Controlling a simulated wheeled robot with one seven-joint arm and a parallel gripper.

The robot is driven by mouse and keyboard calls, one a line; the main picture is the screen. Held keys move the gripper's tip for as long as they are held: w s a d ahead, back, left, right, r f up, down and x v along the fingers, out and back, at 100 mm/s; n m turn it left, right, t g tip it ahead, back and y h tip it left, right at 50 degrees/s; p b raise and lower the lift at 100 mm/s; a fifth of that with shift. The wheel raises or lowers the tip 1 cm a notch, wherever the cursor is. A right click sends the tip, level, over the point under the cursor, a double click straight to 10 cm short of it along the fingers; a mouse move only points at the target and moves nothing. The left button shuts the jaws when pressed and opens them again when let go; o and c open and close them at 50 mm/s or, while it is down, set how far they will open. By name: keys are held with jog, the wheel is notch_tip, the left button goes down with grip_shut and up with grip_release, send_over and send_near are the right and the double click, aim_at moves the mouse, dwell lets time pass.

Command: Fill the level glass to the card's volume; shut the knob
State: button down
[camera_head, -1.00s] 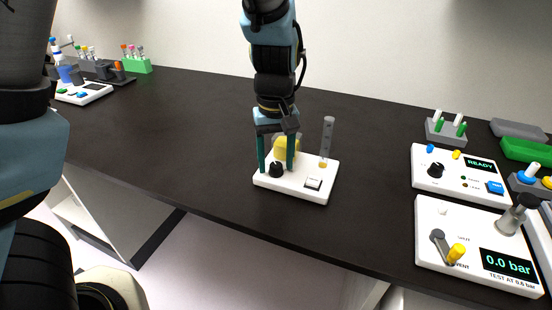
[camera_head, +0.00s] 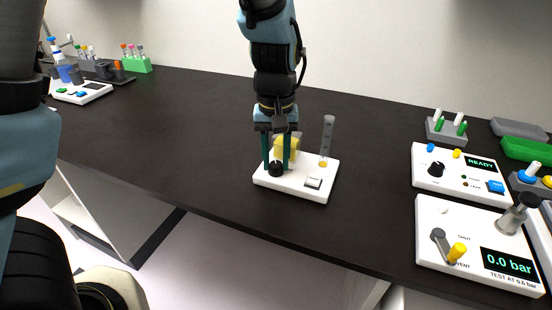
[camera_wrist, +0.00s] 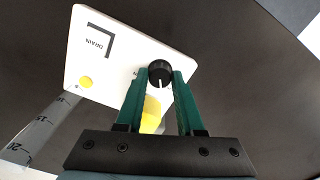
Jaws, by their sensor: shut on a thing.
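A white unit (camera_head: 297,190) stands on the dark bench, with a black knob (camera_head: 276,169) at its front left. My gripper (camera_wrist: 159,76) points down at the unit, its green fingers on either side of the knob (camera_wrist: 160,70) and shut on it. The clear level glass (camera_head: 327,138) stands upright at the unit's back right, with a little yellow at its foot. The glass also shows at the left in the wrist view (camera_wrist: 38,132), with scale marks. A yellow vessel (camera_head: 292,148) sits behind my fingers, partly hidden. I cannot make out a card.
To the right stand a white panel reading READY (camera_head: 466,177) and a pressure panel reading 0.0 bar (camera_head: 440,212). A green tube rack (camera_head: 138,67) and other gear stand at the far left. The bench (camera_head: 190,130) is bare on both sides of the unit.

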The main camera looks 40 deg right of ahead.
aim_at(275, 163)
jog(key=shift+m, duration=1.2)
jog(key=c, duration=0.5)
grip_release()
notch_tip(275, 163, up, 11)
jog(key=shift+f+b, duration=0.1)
jog(key=shift+b, duration=0.8)
jog(key=shift+w, duration=0.1)
